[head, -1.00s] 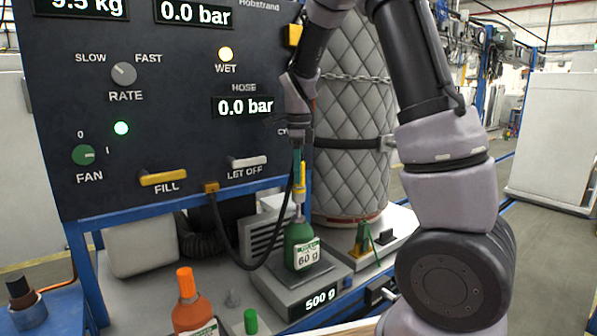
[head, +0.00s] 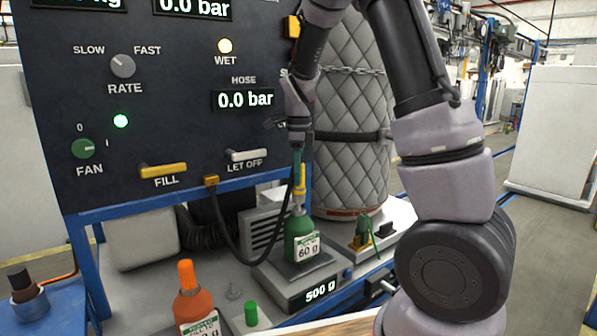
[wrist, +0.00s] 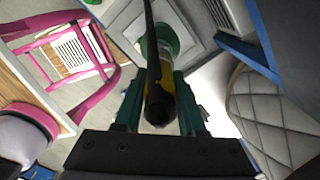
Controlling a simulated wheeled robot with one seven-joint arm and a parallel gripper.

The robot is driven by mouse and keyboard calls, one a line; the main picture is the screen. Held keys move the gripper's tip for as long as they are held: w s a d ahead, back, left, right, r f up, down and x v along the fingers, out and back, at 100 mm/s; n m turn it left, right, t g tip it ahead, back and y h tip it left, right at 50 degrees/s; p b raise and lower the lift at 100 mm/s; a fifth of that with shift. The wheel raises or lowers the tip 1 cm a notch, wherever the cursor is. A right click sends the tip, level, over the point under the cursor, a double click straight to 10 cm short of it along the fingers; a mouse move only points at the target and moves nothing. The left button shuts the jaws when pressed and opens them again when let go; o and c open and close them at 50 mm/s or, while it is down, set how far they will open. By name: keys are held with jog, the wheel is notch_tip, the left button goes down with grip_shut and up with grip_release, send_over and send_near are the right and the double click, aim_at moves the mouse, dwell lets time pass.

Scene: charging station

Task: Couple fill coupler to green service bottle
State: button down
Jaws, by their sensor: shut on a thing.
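My gripper (head: 299,165) is shut on the yellow fill coupler (head: 300,182), which hangs upright over the green service bottle (head: 303,243). The coupler's lower end is at the bottle's neck; I cannot tell whether it is seated. The bottle stands upright on the scale (head: 282,283), with a 60 g label. In the wrist view, the teal fingers flank the dark hose and the coupler (wrist: 158,97), and the bottle (wrist: 165,40) shows partly behind them.
The black hose (head: 222,230) loops from the panel (head: 180,110) to the coupler. An orange bottle (head: 190,298) and a green cap (head: 251,313) stand at the front. A quilted cylinder (head: 350,150) stands behind the gripper. The scale display reads 500 g.

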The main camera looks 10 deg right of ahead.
jog(key=shift+f, duration=1.15)
jog(key=shift+c, duration=2.1)
grip_release()
notch_tip(320, 180, up, 11)
jog(key=shift+f, duration=0.2)
